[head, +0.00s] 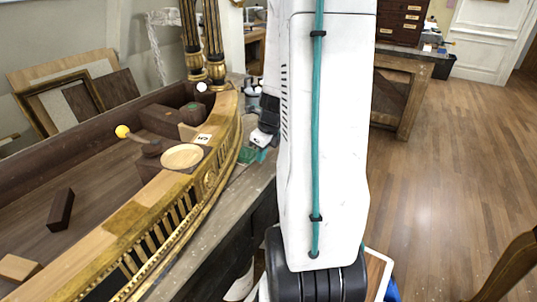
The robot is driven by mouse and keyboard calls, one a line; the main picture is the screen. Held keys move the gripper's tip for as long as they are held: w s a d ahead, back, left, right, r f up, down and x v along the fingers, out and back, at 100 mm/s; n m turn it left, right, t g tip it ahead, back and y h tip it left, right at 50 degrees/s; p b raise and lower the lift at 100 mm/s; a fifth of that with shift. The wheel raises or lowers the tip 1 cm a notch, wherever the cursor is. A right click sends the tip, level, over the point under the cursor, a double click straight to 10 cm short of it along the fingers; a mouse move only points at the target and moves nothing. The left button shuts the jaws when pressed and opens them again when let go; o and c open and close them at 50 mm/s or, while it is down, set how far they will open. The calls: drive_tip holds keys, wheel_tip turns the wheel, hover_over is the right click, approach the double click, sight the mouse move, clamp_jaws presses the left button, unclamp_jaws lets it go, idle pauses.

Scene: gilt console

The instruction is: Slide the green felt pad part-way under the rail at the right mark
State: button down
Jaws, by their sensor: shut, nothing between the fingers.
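The gilt console (215,165) has a curved, pierced gold rail along its front edge, running from the lower left to the upper right. A small green patch, which looks like the felt pad (246,155), lies on the grey bench just outside the right part of the rail. I cannot tell whether any of it is under the rail. A small white label with dark marks (203,139) is on the rail's top; I cannot tell if it is the right mark. My gripper (261,152) is shut and empty, close beside the green patch on its right. My arm partly hides it.
Gilt columns (203,45) rise behind. The grey bench (235,205) is bare along the rail's front. My arm covers the middle.

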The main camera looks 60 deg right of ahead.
sight(251, 154)
drive_tip(key=shift+w, duration=0.2)
drive_tip(key=w, duration=0.3)
drive_tip(key=shift+w+a, duration=0.1)
drive_tip(key=shift+w, duration=0.1)
drive_tip(key=shift+s, duration=0.1)
drive_tip(key=shift+s, duration=0.5)
drive_tip(key=s, duration=0.3)
drive_tip(key=shift+s+r, duration=0.1)
drive_tip(key=shift+r, duration=0.1)
drive_tip(key=v, duration=0.9)
drive_tip(key=shift+r, duration=0.35)
